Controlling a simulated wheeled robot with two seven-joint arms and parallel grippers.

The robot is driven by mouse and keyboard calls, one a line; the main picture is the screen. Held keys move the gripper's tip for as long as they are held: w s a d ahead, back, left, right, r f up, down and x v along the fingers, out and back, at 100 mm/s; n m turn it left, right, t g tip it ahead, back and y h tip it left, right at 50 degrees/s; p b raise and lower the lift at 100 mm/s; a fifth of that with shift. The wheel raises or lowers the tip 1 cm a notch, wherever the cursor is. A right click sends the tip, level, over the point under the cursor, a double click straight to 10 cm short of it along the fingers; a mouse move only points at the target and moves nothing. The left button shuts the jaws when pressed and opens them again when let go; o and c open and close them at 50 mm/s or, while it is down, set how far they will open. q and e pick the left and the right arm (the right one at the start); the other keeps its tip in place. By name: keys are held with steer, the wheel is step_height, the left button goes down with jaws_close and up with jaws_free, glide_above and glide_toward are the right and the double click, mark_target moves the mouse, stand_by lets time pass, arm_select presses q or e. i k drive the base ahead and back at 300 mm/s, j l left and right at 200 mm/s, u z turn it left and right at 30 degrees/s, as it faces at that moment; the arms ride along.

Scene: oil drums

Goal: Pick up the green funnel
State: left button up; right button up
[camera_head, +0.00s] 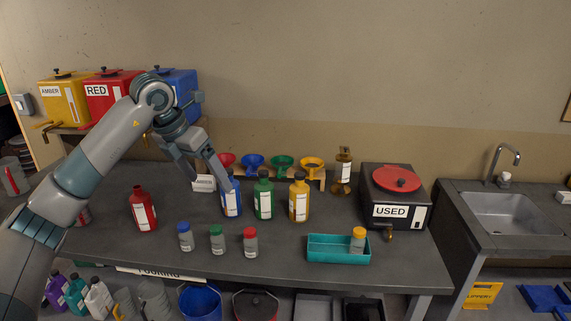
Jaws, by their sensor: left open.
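The green funnel (282,164) sits in a low wooden rack at the back of the dark workbench, between a blue funnel (253,163) and a yellow funnel (312,166). A red funnel (226,160) is at the rack's left end, partly hidden by my gripper. My left gripper (208,186) is open, with its fingers pointing down. It is left of the green funnel, near the blue bottle (231,200) and a small white label card (204,184). It appears empty. My right gripper does not show.
Red (143,212), green (264,198) and yellow (299,200) bottles stand on the bench, the green one in front of the green funnel. Several small jars and a teal tray (325,255) are nearer. A brown bottle (343,170) and the "USED" container (385,187) stand right.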

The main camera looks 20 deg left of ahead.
mark_target(282, 163)
steer(key=i, duration=1.7)
